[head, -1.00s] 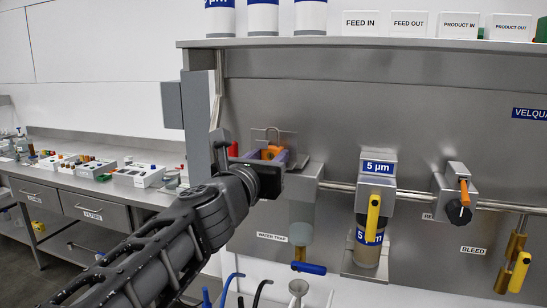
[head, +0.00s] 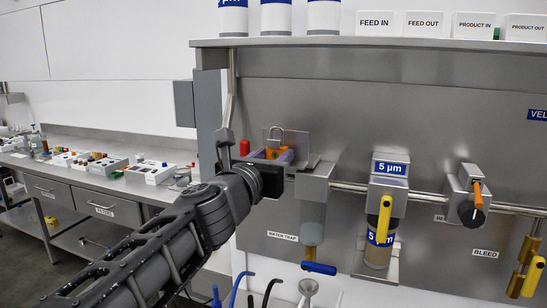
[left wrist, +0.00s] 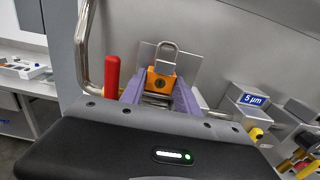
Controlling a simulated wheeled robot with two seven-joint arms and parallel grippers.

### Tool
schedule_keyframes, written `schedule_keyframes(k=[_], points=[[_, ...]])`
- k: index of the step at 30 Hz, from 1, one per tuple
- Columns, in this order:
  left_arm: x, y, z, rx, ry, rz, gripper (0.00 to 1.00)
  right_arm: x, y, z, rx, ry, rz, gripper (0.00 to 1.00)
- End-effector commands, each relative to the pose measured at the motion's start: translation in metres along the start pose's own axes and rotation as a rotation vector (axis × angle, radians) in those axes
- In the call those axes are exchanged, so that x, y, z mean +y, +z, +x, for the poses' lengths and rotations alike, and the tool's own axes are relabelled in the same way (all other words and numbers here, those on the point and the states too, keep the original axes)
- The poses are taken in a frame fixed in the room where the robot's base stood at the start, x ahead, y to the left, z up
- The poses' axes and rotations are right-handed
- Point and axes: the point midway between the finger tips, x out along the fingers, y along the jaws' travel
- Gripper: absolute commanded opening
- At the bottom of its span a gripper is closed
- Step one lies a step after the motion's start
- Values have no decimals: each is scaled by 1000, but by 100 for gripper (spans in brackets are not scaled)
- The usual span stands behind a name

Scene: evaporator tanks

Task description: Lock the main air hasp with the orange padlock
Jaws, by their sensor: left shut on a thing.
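My left gripper (head: 270,158) is shut on the orange padlock (head: 276,153), in front of the steel panel above the water trap. In the left wrist view, the padlock's orange body (left wrist: 160,83) sits between the two purple fingers, with its steel shackle upright above it. A grey metal plate (left wrist: 184,66) stands close behind the padlock. I cannot tell whether this plate is part of the main air hasp, or whether the shackle passes through anything. A red handle (left wrist: 112,77) is just left of the fingers. My right gripper is not in view.
A water trap (head: 312,215) with a blue handle hangs right of my gripper. Farther right are the 5 µm filter (head: 390,168) with a yellow handle and a bleed valve (head: 469,200). A grey box (head: 184,104) is at the upper left.

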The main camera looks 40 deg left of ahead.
Motion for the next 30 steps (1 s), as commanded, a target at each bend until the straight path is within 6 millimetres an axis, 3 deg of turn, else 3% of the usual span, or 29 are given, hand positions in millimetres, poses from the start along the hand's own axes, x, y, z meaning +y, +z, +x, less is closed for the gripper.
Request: schedule_keyframes(k=[9,10,18,30], points=[[0,-1,0,0,1,-1,0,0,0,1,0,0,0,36],[0,-1,0,0,1,-1,40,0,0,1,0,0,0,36],[0,-1,0,0,1,-1,62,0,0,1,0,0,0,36],[0,0,-4,1,0,-1,63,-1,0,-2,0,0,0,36]])
